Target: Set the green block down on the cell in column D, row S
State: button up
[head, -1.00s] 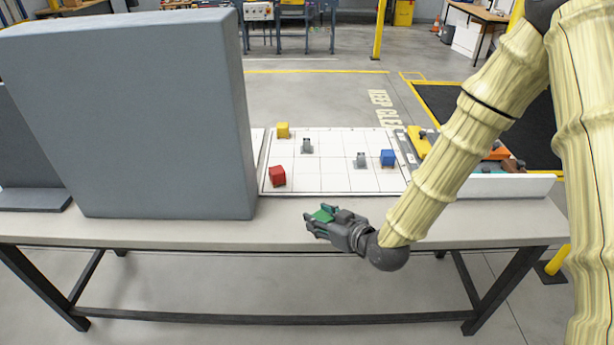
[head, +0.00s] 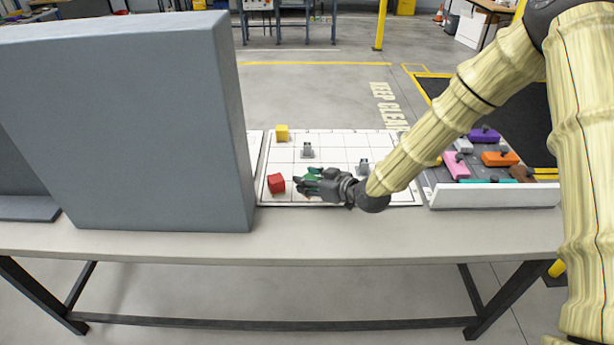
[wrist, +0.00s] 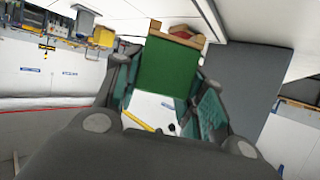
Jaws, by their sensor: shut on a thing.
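The green block (head: 313,174) is held between the fingers of my gripper (head: 308,182), above the near part of the white gridded board (head: 284,202) in the head view. In the wrist view the green block (wrist: 167,68) fills the space between the fingers. The gripper is shut on it. A red block (head: 276,184) stands just left of the fingertips. A yellow block (head: 282,133) stands at the board's far left. Two small grey pieces, one near the middle (head: 307,150) and one at the right (head: 362,167), stand on the board. Column and row labels cannot be read.
A large grey panel (head: 150,130) stands upright on the table (head: 300,240), left of the board. A tray with a white front wall (head: 490,195) holds several coloured pieces at the right. The table's front strip is clear.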

jog(key=w, duration=0.3)
jog(key=w+p, duration=0.1)
jog(key=shift+w+a+f, duration=0.2)
jog(key=shift+w+a, duration=0.05)
jog(key=shift+a, duration=0.05)
jog(key=shift+w+f, duration=0.2)
jog(key=shift+f, duration=0.05)
jog(key=shift+f+p, duration=0.65)
jog(key=shift+f, duration=0.9)
jog(key=shift+f, duration=0.15)
jog(key=o, duration=1.1)
